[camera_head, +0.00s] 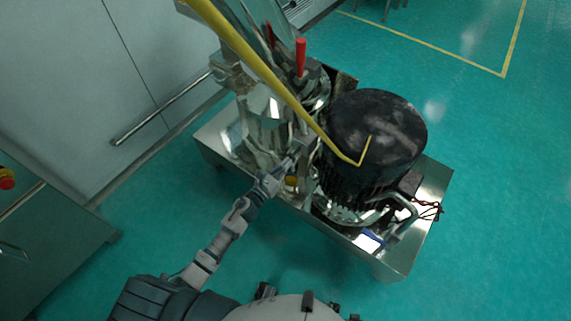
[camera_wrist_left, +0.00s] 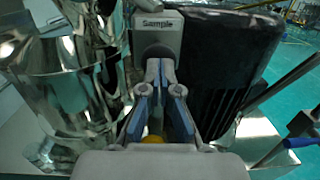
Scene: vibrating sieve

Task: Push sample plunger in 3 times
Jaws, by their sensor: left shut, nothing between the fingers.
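The sample unit (camera_wrist_left: 170,27) is a grey box labelled "Sample" in the left wrist view, straight ahead of my fingers. The dark round plunger (camera_wrist_left: 158,52) sits on its face, below the label, and is partly covered by my fingertips. My left gripper (camera_wrist_left: 160,68) is shut and empty, its tips in front of the plunger; I cannot tell whether they touch it. In the head view my left gripper (camera_head: 297,150) reaches in between the shiny metal vessel and the black drum, and the plunger is hidden there. My right gripper is not in view.
A black ribbed drum (camera_head: 378,130) stands right of the gripper, and a shiny metal vessel (camera_head: 262,115) stands left. Both are on a metal base (camera_head: 405,255). A yellow bar (camera_head: 265,75) crosses above. A red handle (camera_head: 301,57) stands behind. Green floor is open at right.

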